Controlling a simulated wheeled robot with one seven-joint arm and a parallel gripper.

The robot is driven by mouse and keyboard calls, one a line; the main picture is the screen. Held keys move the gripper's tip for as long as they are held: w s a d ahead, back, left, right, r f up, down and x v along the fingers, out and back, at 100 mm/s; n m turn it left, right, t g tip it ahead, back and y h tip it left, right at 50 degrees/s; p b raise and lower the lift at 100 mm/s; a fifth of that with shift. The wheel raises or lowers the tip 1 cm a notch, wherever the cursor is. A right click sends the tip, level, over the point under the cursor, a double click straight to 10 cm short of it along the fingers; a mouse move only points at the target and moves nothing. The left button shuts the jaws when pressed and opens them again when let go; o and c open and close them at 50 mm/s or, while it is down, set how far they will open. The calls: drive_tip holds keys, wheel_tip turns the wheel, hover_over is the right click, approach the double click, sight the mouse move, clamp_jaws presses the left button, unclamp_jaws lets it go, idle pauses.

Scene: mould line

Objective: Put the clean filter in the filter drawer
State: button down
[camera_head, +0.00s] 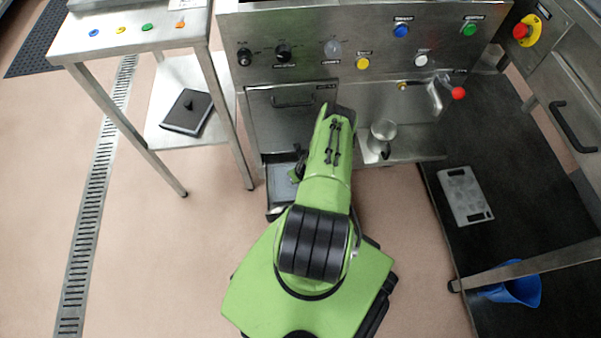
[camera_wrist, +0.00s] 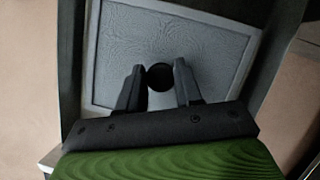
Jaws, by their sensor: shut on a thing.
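A pale grey mesh filter (camera_wrist: 205,42) with a light frame fills the middle of the wrist view. My gripper (camera_wrist: 159,80) is shut on its round black knob (camera_wrist: 160,76), one finger on each side. The dark side walls of the open filter drawer (camera_wrist: 71,60) run along the left and right of the filter, which lies between them. I cannot tell whether it rests on the drawer floor. In the head view the pulled-out drawer (camera_head: 268,203) shows low under the machine, with part of the grey filter (camera_head: 281,182) in it. My arm hides the gripper there.
A dark filter-like plate with a knob (camera_head: 187,112) lies on the lower shelf of the steel side table (camera_head: 165,75). Floor at left is clear.

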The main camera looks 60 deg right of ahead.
drive_tip(key=shift+w+d, duration=0.1)
drive_tip(key=shift+d, duration=0.15)
drive_tip(key=shift+a+r, duration=0.1)
drive_tip(key=shift+a, duration=0.1)
drive_tip(key=c, duration=0.8)
unclamp_jaws()
drive_tip(key=shift+o, duration=0.2)
drive_tip(key=shift+d, duration=0.1)
drive_tip(key=p+v, duration=0.5)
drive_tip(key=v, duration=0.7)
drive_tip(key=shift+p, duration=0.35)
